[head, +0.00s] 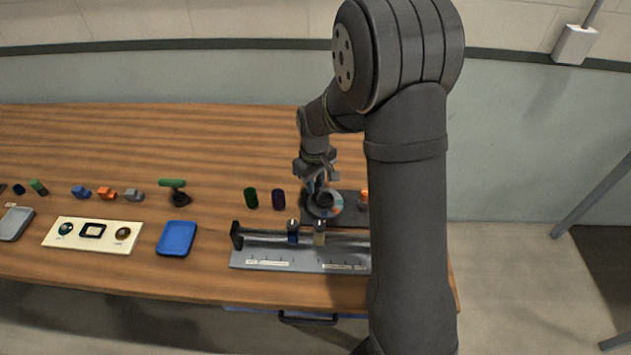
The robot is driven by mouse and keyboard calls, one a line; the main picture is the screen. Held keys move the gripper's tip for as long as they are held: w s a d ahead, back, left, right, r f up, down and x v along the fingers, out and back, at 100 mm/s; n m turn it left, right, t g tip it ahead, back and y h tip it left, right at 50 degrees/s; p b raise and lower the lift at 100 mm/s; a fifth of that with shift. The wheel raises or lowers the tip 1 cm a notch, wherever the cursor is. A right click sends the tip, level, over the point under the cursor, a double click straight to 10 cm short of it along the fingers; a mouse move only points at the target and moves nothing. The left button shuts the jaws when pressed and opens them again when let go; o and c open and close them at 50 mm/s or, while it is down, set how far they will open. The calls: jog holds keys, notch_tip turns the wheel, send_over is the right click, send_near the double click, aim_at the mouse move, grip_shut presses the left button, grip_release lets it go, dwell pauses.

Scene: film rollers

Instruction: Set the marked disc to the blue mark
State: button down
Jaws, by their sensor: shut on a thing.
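The marked disc (334,211) is a small grey, round dial with coloured patches on its rim. It sits on a dark base plate (350,194) near the right end of the table. My gripper (321,192) points down at the disc and is shut on its raised dark middle part. The fingers hide part of the disc. Blue and orange-red patches show at the rim, but they are too small for me to tell which is the blue mark or how the disc's own mark stands to it.
A blue tray (177,239) and cream panel (92,235) lie farther left.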

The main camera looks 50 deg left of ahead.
jog(key=c, duration=1.3)
grip_release()
notch_tip(320, 180, up, 18)
jog(key=shift+f, duration=0.25)
jog(key=shift+f, duration=0.15)
notch_tip(320, 180, down, 17)
jog(key=shift+f, duration=0.1)
